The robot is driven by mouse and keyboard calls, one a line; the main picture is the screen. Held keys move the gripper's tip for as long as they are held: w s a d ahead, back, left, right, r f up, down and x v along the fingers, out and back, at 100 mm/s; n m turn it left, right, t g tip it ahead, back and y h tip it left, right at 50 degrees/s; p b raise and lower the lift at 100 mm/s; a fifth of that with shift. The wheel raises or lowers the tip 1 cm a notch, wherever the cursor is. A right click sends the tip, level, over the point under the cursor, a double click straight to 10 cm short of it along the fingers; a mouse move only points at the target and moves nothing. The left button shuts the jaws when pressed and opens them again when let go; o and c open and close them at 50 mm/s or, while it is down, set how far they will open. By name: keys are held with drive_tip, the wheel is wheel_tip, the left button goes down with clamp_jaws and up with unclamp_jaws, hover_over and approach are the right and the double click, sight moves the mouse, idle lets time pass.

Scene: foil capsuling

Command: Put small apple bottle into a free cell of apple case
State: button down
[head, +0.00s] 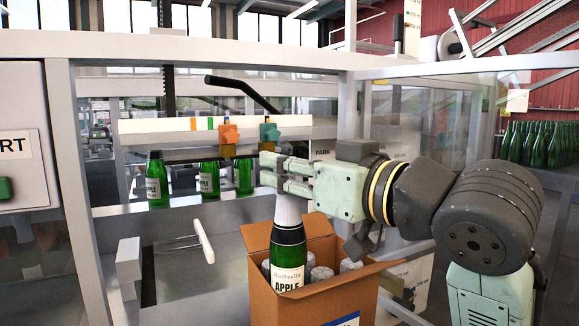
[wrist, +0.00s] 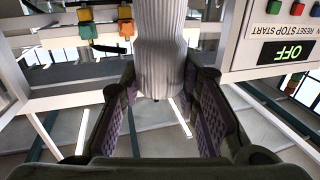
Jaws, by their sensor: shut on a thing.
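The small apple bottle (head: 288,255) is green with a dark neck band, a pale foil top and a white label reading APPLE. It is upright, its lower part inside the opening of the brown cardboard apple case (head: 320,302). My gripper (head: 285,180) is shut on the bottle's foil top, above the case. In the wrist view the pale ribbed foil top (wrist: 160,50) stands between my two dark fingers (wrist: 160,110). Several pale capped tops show inside the case around the bottle. The bottle's base and the cell under it are hidden by the case's front wall.
Several green bottles (head: 209,180) stand on a ledge behind, left of the case. Orange and teal blocks (head: 229,134) sit on a bar above them. A white handle (head: 203,240) is left of the case. Frame posts (head: 88,200) stand around. A control panel (wrist: 275,45) shows OFF.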

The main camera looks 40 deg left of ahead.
sight(300, 246)
drive_tip(key=shift+f+b, duration=3.75)
drive_tip(key=shift+f, duration=1.55)
drive_tip(key=c, duration=1.1)
unclamp_jaws()
drive_tip(key=d, duration=0.4)
drive_tip(key=s+d, duration=0.1)
drive_tip(key=d, duration=0.7)
drive_tip(key=shift+s, duration=0.3)
